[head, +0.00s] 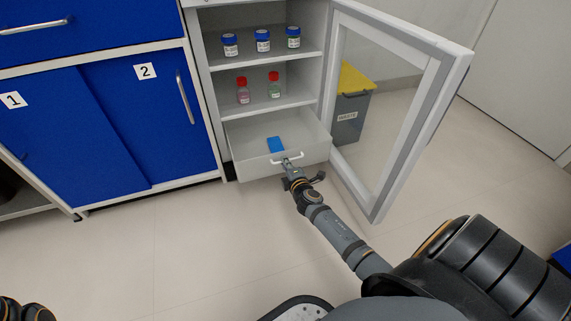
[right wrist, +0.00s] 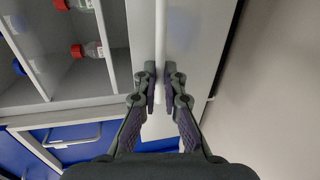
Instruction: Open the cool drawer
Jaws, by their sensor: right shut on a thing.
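The cool drawer (head: 256,169) is the white bottom drawer of the open cabinet, and it stands pulled out. Its inside shows in the head view, with a small blue item (head: 276,144) lying in it. A white bar handle (head: 296,156) is on the drawer front. My right gripper (head: 288,164) is shut on this handle. In the right wrist view, the fingers (right wrist: 161,82) close from both sides on the white handle bar (right wrist: 161,35). My left gripper is out of view.
The cabinet's framed glass door (head: 435,110) stands swung open to the right, close to my right arm. A yellow-lidded waste bin (head: 348,116) shows through the door. Blue cupboards (head: 150,120) stand left.

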